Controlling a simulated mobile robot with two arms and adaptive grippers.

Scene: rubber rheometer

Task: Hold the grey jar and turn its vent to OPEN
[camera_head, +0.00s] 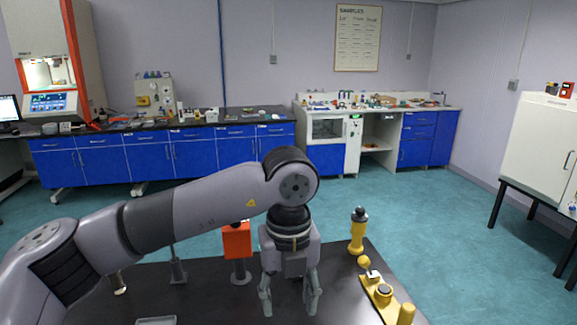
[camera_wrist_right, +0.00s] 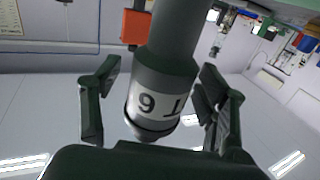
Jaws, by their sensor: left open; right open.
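A dark grey cylinder (camera_wrist_right: 165,75), which looks like the grey jar, stands between the fingers of my right gripper (camera_wrist_right: 160,72) in the right wrist view. It carries a white band with dark characters, seen upside down, and has a rounded end below the band. The right fingers are spread on either side, and I cannot tell whether they touch it. No vent marking can be read. My left gripper (camera_head: 290,297) is open and empty, pointing down over the dark table in the head view. The jar and my right gripper do not show in the head view.
On the dark table (camera_head: 200,300) stand an orange box on a post (camera_head: 237,241), a grey stand (camera_head: 178,268) and a yellow bottle-like object (camera_head: 357,232). A yellow fixture (camera_head: 380,292) lies at the right edge. Blue cabinets (camera_head: 225,155) line the far wall.

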